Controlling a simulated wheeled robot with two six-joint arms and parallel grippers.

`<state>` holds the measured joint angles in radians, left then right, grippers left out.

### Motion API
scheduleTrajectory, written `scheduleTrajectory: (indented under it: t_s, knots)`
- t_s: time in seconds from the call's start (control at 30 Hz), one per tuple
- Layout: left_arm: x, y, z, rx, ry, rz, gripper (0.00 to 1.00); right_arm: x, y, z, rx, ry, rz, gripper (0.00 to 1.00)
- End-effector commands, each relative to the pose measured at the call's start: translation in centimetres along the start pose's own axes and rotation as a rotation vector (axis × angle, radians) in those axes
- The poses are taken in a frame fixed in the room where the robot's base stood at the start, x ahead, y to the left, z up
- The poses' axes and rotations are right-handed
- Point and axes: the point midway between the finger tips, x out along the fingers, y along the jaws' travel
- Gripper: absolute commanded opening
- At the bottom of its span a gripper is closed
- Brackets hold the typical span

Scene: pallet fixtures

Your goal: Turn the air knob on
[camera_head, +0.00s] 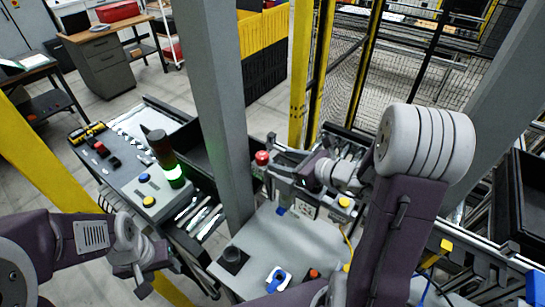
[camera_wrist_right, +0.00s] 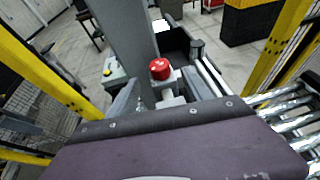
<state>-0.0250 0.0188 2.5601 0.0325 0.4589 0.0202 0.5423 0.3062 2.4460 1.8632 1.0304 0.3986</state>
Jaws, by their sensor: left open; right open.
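A round red knob (camera_head: 262,157) stands upright beside the grey column, behind my right gripper; it also shows in the right wrist view (camera_wrist_right: 160,68). A blue knob (camera_head: 278,279) on a white base sits at the front of the grey panel (camera_head: 300,238). No label shows which one is the air knob. My right gripper (camera_head: 276,188) is open above the panel's back edge, close to the red knob; I cannot tell whether they touch. My left gripper (camera_head: 142,287) is open at the lower left, away from both knobs.
The grey column (camera_head: 222,110) rises beside the panel. A stack light (camera_head: 166,160), lit green, and a yellow button (camera_head: 149,201) stand on the left bench.

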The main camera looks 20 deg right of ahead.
Motion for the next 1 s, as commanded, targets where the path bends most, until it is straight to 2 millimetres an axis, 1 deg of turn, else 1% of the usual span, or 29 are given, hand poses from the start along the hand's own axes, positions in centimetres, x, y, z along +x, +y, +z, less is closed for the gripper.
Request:
scheduleTrajectory:
  t_s: [0.1, 0.17, 0.27, 0.4, 0.5, 0.6, 0.73, 0.97, 1.0]
  knots:
    - [-0.1, 0.0, 0.0, 0.000, 0.000, 0.000, 0.49, 0.0, 0.0, -0.1, 0.010, 0.003, -0.008, 0.59]
    - [-0.2, 0.0, 0.0, 0.000, 0.000, 0.000, 0.49, 0.4, 0.0, -0.1, 0.010, 0.003, -0.004, 0.59]
    - [-0.8, 0.0, -0.1, 0.000, 0.000, 0.000, 0.49, 1.9, 0.1, 0.1, 0.010, 0.003, 0.001, 0.59]
    - [-2.0, 0.0, -0.2, 0.000, 0.000, 0.000, 0.49, 4.9, 0.2, 0.2, 0.011, 0.005, 0.002, 0.59]
    - [-2.7, 0.1, -0.3, 0.000, 0.000, 0.000, 0.49, 6.8, 0.1, 0.2, 0.009, 0.004, 0.001, 0.59]
    - [-3.2, 0.1, -0.3, 0.000, 0.000, 0.000, 0.49, 8.1, 0.1, 0.1, 0.009, 0.003, -0.001, 0.59]
    - [-3.3, 0.1, -0.3, 0.000, 0.000, 0.000, 0.49, 9.0, 0.0, 0.0, 0.008, 0.002, -0.003, 0.59]
    - [-3.2, 0.1, -0.3, 0.000, 0.000, 0.000, 0.49, 9.1, -0.1, -0.1, 0.007, 0.001, -0.004, 0.59]
    - [-3.2, 0.1, -0.3, 0.000, 0.000, 0.000, 0.49, 9.1, -0.1, -0.1, 0.007, 0.001, -0.004, 0.48]
